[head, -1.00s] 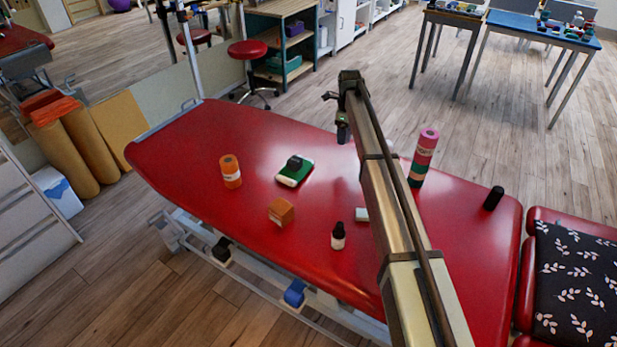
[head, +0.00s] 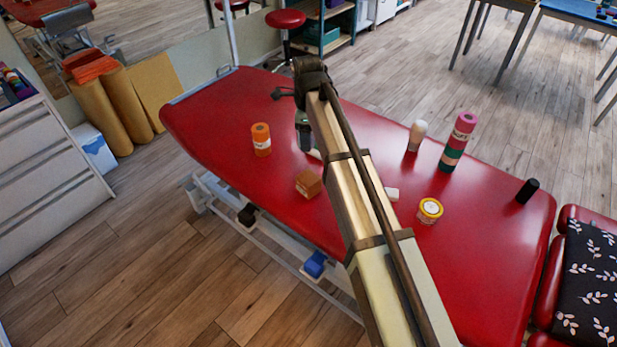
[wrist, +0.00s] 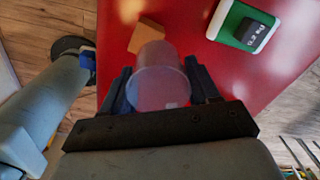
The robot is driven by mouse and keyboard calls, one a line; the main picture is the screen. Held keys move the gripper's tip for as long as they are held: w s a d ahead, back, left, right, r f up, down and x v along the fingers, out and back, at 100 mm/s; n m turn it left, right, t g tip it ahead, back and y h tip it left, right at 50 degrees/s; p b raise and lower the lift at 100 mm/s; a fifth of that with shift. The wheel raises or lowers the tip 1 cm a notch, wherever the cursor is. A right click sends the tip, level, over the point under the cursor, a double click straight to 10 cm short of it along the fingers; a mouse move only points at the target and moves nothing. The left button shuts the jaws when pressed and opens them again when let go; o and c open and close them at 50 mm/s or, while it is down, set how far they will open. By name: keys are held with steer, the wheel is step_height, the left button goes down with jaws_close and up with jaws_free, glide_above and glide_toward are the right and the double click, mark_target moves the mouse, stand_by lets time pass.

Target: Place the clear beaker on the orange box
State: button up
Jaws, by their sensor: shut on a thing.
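The clear beaker (wrist: 160,76) is between the fingers of my gripper (wrist: 160,88) in the wrist view, and the gripper is shut on it. I cannot make the beaker out clearly in the head view. The orange box (head: 308,183) is a small cube on the red treatment table. It also shows in the wrist view (wrist: 147,33), just past the beaker and partly covered by it. In the head view my gripper (head: 303,130) is above the table, farther back than the box. I cannot tell the exact height of the beaker.
An orange bottle (head: 261,140) stands left of the box on the red table (head: 225,105). A yellow-lidded jar (head: 429,210), a cream-topped bottle (head: 416,136) and a pink-green cylinder (head: 458,142) stand to the right.

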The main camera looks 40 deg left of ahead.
mark_target(310, 177)
steer(key=shift+s+d+f+n, duration=0.2)
steer(key=shift+s+d+n, duration=0.1)
steer(key=shift+s+d, duration=0.55)
steer(key=shift+n, duration=0.7)
steer(key=shift+d+f, duration=0.15)
steer(key=shift+f, duration=2.35)
steer(key=shift+d+f, duration=0.1)
steer(key=shift+f, duration=2.4)
steer(key=shift+f, duration=0.15)
steer(key=o, duration=1.1)
step_height(310, 177, up, 12)
steer(key=shift+r, duration=0.2)
